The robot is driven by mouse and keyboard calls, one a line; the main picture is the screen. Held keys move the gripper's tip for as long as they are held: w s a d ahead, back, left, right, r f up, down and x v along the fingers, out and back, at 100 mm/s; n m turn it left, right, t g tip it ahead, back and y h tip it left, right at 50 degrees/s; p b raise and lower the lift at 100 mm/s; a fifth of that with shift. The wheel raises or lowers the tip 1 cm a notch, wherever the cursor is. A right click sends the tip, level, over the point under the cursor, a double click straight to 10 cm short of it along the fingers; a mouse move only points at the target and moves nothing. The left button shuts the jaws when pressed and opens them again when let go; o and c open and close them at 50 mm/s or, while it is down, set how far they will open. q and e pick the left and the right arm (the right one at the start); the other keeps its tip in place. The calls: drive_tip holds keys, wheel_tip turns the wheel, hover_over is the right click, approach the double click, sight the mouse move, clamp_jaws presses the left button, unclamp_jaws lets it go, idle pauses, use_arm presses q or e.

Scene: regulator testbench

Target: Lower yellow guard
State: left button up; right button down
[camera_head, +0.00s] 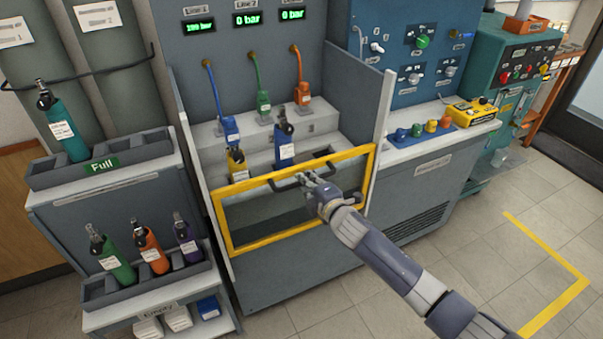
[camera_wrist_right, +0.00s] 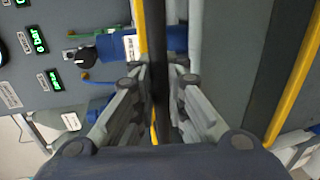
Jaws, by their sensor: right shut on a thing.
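The yellow guard (camera_head: 240,246) is a rectangular yellow frame with a see-through middle, standing across the front of the test bench. A dark handle bar (camera_head: 287,184) runs along its upper part. My right gripper (camera_head: 305,180) is at this bar in the head view. In the right wrist view the dark bar (camera_wrist_right: 159,60) passes between the two fingers of my right gripper (camera_wrist_right: 165,90), which are shut on it. Yellow edges of the guard (camera_wrist_right: 296,75) show there on both sides of the bar. My left gripper is in neither view.
Behind the guard, a blue bottle (camera_head: 284,150) and a yellow bottle (camera_head: 237,165) stand in the bench. Side walls (camera_head: 382,120) flank the guard. A bottle rack (camera_head: 110,185) stands at the left, a blue control panel (camera_head: 415,50) at the right. The floor at front right is clear.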

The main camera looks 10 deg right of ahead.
sight(300, 193)
wheel_tip(300, 193, down, 7)
drive_tip(key=b, duration=0.4)
drive_tip(key=shift+s+f, duration=0.1)
drive_tip(key=shift+f, duration=0.1)
drive_tip(key=shift+f+b, duration=0.45)
drive_tip(key=shift+f, duration=0.25)
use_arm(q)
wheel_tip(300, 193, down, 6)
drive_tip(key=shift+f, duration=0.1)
use_arm(e)
drive_tip(key=c, duration=1.6)
unclamp_jaws()
drive_tip(key=shift+r, duration=0.1)
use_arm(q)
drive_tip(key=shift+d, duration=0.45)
use_arm(e)
drive_tip(key=shift+d+r, duration=0.1)
drive_tip(key=shift+r, duration=0.05)
